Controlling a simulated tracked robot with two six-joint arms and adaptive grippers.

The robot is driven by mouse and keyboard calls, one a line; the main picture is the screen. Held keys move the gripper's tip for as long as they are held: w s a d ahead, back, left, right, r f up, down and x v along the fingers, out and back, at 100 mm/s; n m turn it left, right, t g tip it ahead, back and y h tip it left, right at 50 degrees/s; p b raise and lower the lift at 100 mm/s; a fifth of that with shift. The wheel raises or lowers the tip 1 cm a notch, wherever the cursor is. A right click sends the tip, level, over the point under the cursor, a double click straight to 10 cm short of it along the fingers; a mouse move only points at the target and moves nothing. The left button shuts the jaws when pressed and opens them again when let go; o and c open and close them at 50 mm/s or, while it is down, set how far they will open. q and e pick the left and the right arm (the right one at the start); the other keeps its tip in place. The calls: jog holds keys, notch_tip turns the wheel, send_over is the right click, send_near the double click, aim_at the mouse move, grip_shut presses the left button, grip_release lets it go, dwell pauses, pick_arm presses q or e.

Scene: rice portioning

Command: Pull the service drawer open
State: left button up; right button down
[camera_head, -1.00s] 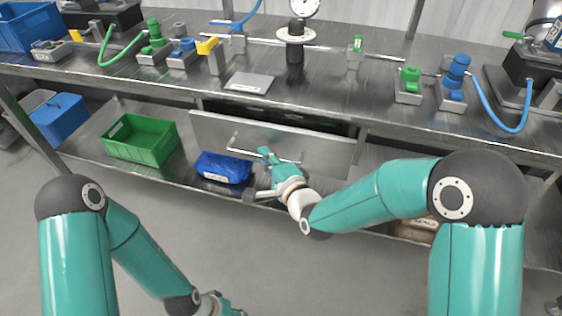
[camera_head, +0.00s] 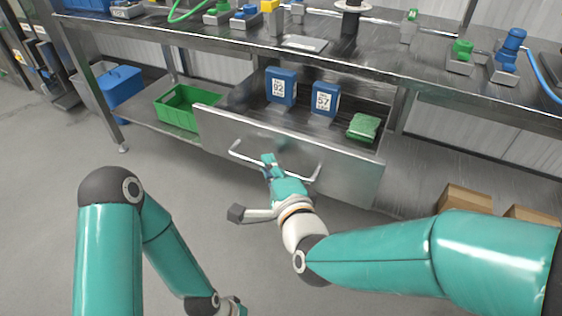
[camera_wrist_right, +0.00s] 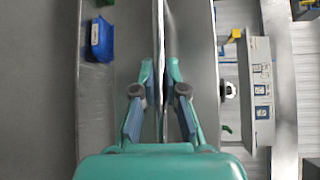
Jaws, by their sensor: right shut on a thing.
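The service drawer (camera_head: 345,175) under the bench stands well open, its metal front tilted in the picture. Two blue boxes, marked 92 (camera_head: 281,88) and 57 (camera_head: 325,98), and a green packet (camera_head: 363,127) are inside. My right gripper (camera_head: 268,163) is shut on the drawer's bar handle (camera_head: 236,148), left of the handle's middle. In the right wrist view the fingers (camera_wrist_right: 160,85) close from both sides on the handle bar. My left gripper (camera_head: 230,305) hangs low at the bottom edge, away from the drawer; its fingers are too small to read.
The metal bench top (camera_head: 390,65) above holds fittings and hoses. Cardboard boxes (camera_head: 465,199) are at lower right. The floor (camera_head: 60,165) at left is clear.

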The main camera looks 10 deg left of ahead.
jog(key=shift+s+a+f, duration=0.1)
jog(key=shift+s+f, duration=0.1)
jog(key=shift+s, duration=0.15)
jog(key=c, duration=1.4)
grip_release()
jog(key=shift+w, duration=0.1)
jog(key=shift+o, duration=1)
jog(key=shift+r, duration=0.1)
jog(key=f+v, duration=0.1)
jog(key=v, duration=0.6)
jog(key=shift+r, duration=0.45)
